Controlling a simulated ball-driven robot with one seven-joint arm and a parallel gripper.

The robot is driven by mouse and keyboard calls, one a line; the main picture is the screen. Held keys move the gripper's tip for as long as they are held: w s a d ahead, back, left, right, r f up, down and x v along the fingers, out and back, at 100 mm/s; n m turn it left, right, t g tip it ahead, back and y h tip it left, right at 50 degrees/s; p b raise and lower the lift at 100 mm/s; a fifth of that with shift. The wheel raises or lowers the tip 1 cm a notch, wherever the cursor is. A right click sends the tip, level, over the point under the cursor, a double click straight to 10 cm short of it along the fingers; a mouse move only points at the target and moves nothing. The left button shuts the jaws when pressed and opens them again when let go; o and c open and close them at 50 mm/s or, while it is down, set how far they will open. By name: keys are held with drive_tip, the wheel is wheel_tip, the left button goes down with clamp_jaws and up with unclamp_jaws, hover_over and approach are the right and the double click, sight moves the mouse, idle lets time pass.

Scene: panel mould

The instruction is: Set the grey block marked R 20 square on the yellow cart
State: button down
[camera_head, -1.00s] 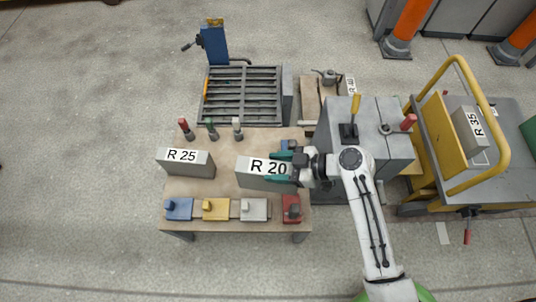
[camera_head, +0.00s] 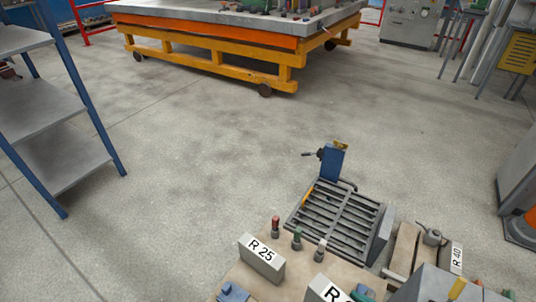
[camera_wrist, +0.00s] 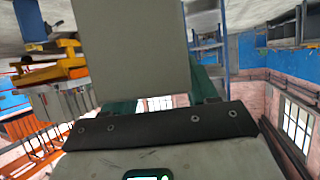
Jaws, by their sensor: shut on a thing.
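The grey block marked R 20 (camera_head: 322,291) shows only in part at the bottom edge of the head view, beside the block marked R 25. In the wrist view a plain grey block face (camera_wrist: 135,50) fills the upper middle, between the dark green fingers of my gripper (camera_wrist: 160,88). My gripper is shut on this block; no label shows on that face. In the head view my gripper is mostly below the frame. I cannot tell whether the block is clear of the table.
The grey block R 25 (camera_head: 260,257) stands on the wooden table (camera_head: 283,287), near several small levers. A slatted grey rack (camera_head: 340,222) is behind. A blue shelf (camera_head: 50,115) stands left, and a large orange-framed table (camera_head: 215,62) at the back. The floor between is clear.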

drive_tip(key=w+f+m+t+h+b, duration=0.2)
drive_tip(key=w+m+h, duration=0.2)
drive_tip(key=w, duration=0.1)
wheel_tip(320, 180, up, 8)
drive_tip(key=w+a+m+h+p, duration=0.1)
drive_tip(key=m+h+p, duration=0.2)
drive_tip(key=p, duration=0.8)
drive_tip(key=shift+w+a+t+h, duration=0.15)
drive_tip(key=shift+w+t+h, duration=0.15)
drive_tip(key=shift+h, duration=0.1)
drive_tip(key=shift+s+f, duration=0.1)
